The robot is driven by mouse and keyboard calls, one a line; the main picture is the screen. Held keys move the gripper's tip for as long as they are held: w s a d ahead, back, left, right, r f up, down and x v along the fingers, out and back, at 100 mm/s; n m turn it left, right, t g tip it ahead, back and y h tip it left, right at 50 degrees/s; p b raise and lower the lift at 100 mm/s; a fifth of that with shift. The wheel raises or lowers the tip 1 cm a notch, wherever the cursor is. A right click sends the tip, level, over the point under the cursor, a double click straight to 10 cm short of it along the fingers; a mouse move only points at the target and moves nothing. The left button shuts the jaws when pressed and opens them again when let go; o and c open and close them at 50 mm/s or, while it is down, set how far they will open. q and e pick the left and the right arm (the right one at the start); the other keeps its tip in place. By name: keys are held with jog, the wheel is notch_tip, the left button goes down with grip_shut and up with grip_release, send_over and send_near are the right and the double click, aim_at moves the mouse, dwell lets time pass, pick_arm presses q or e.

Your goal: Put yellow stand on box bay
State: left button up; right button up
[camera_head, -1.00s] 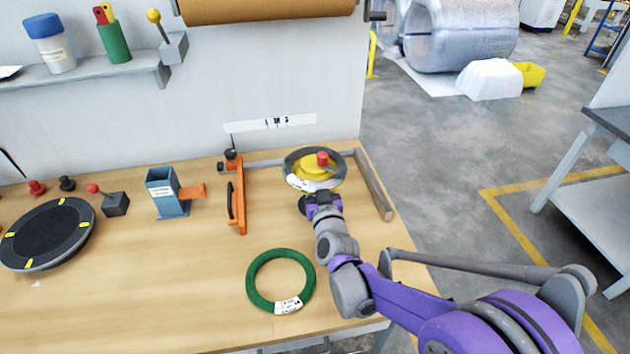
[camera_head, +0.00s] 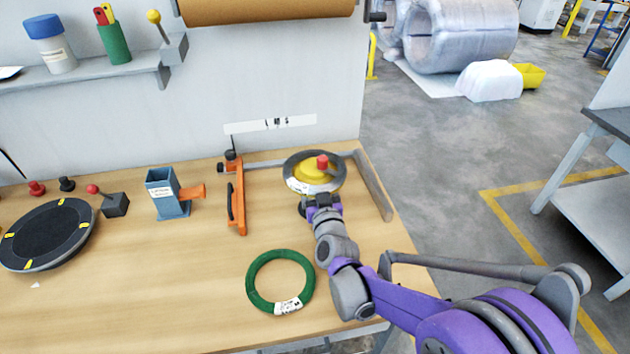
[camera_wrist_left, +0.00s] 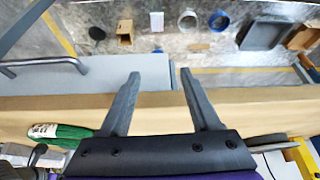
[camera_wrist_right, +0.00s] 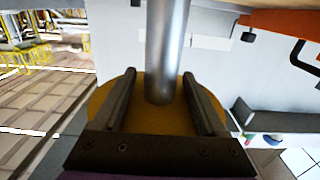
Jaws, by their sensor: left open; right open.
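The yellow stand (camera_head: 308,171) with its red-topped post is at the table's back right, inside a grey ring with a white label, in the corner between grey rails (camera_head: 374,185). I cannot tell whether that railed corner is the box bay. My right gripper (camera_head: 321,203) is open at the stand's near side. In the right wrist view, the metal post (camera_wrist_right: 167,50) passes between the open fingers (camera_wrist_right: 165,100), with the yellow disc (camera_wrist_right: 150,120) behind them; contact is unclear. My left gripper (camera_wrist_left: 160,85) is open and empty near the table edge, outside the head view.
A green coil (camera_head: 252,290) lies in front. An orange bar tool (camera_head: 239,208), a blue holder (camera_head: 168,200) and a black turntable (camera_head: 45,235) stand to the left. The table's right edge is beside the rail.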

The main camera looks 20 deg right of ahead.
jog(key=s, duration=1.2)
jog(key=shift+a+b, duration=0.35)
jog(key=shift+a, duration=0.1)
jog(key=shift+a+r, duration=0.1)
jog(key=shift+r, duration=0.05)
jog(key=s+g+y+p, duration=0.1)
jog(key=s+g+p, duration=0.1)
jog(key=s+g, duration=0.1)
jog(key=s+a+f+n+g+y+p, duration=0.1)
jog(key=s+g+p, duration=0.1)
jog(key=s, duration=0.4)
jog(key=s+a+f+n+g+p, duration=0.1)
jog(key=s+g+p, duration=0.1)
jog(key=s+g, duration=0.2)
jog(key=shift+s+a+f+y, duration=0.1)
jog(key=shift+s+f+y, duration=0.15)
jog(key=shift+y, duration=0.15)
jog(key=s+d+g, duration=0.1)
jog(key=s, duration=0.1)
jog(key=s+g, duration=0.1)
jog(key=s, duration=0.1)
jog(key=s+d+f+m+g+h+p, duration=0.1)
jog(key=s, duration=0.1)
jog(key=shift+d, duration=0.3)
